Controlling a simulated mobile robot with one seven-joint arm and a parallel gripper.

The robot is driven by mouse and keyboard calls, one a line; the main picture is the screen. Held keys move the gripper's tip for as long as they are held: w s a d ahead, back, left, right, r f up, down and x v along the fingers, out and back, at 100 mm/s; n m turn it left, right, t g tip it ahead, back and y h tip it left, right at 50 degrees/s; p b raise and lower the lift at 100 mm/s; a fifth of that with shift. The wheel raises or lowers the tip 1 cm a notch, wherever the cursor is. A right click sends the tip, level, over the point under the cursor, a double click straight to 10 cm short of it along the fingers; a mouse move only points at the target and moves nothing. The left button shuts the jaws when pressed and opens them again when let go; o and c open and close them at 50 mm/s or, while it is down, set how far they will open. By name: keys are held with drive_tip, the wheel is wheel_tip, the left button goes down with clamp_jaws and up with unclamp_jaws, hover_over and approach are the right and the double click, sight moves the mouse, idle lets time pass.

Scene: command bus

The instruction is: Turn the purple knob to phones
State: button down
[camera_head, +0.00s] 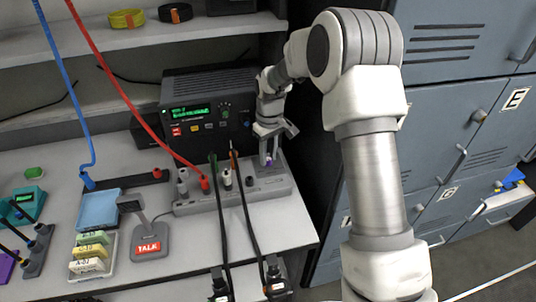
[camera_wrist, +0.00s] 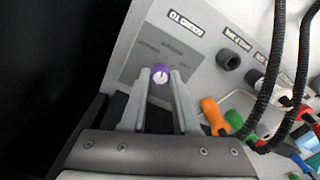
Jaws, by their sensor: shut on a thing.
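The purple knob (camera_wrist: 160,73) sits on the sloping face of a light grey panel (camera_wrist: 208,62), with a white mark on its front. Faint words are printed in an arc around it, too blurred to read surely. My gripper (camera_wrist: 160,77) has one finger on each side of the knob and is shut on it. In the head view, the gripper (camera_head: 271,148) points down at the right end of the grey panel (camera_head: 228,199), and only a little of the purple knob (camera_head: 267,161) shows.
Black knobs and plugged cables, including an orange plug (camera_wrist: 213,114), stand to the right of the knob in the wrist view. A dark radio (camera_head: 208,100) with a green display stands behind the panel. A TALK microphone (camera_head: 148,246) stands in front. Blue-grey lockers (camera_head: 445,130) are at right.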

sight(270, 158)
drive_tip(key=shift+m, duration=1.1)
drive_tip(key=c, duration=0.7)
unclamp_jaws()
drive_tip(key=shift+o, duration=0.2)
wheel_tip(270, 158, up, 18)
drive_tip(key=p, duration=0.2)
drive_tip(key=shift+d+f, duration=0.25)
drive_tip(key=shift+w, duration=0.1)
